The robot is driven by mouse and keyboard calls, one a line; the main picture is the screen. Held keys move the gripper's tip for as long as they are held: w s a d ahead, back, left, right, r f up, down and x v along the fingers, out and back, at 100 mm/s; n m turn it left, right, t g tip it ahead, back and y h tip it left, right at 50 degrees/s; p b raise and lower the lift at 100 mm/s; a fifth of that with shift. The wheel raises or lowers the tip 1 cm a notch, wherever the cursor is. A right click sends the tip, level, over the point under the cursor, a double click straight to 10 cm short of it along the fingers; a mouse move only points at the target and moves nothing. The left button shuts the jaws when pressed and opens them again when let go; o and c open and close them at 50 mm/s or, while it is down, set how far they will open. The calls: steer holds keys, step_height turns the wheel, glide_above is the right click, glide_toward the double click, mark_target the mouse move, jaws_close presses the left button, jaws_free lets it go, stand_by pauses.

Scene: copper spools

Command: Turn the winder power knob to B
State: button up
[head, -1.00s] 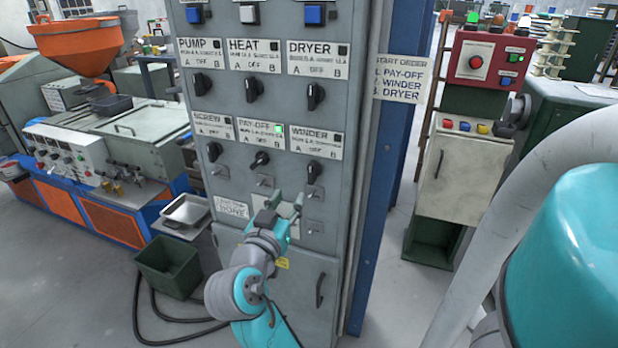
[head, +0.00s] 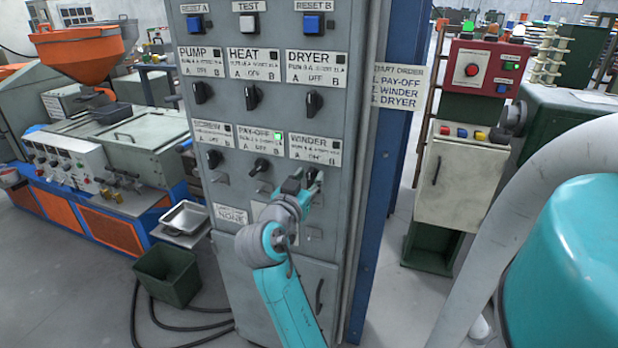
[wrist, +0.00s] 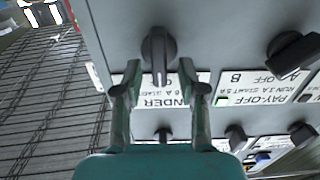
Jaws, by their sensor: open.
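The winder knob (head: 311,174) is a black knob under the WINDER label (head: 315,148) on the grey cabinet. In the wrist view, which is upside down, the knob (wrist: 158,55) has its bar upright, in line with OFF. The winder lamp (head: 336,144) is dark. My gripper (head: 302,185) is in front of the panel at this knob, partly hiding it. In the wrist view my gripper (wrist: 160,88) is open, one finger on each side of the knob's line. The knob shows just beyond the fingertips, and no contact is visible.
The pay-off knob (head: 260,167) beside it is turned aslant, and its lamp (head: 277,136) is green. Other knobs, such as the dryer knob (head: 313,103), sit above. A start-order sign (head: 397,86) hangs at the right. A cabinet door handle (head: 319,296) sticks out below.

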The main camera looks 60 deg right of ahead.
steer(key=shift+d, duration=0.4)
steer(key=shift+c, duration=0.3)
jaws_close()
steer(key=m, duration=0.4)
steer(key=shift+s+m, duration=0.3)
steer(key=shift+s+f+m, duration=0.1)
steer(key=shift+f+m, duration=0.05)
steer(key=shift+m, duration=0.9)
steer(key=shift+s+f+m, duration=0.1)
steer(key=shift+m, duration=0.95)
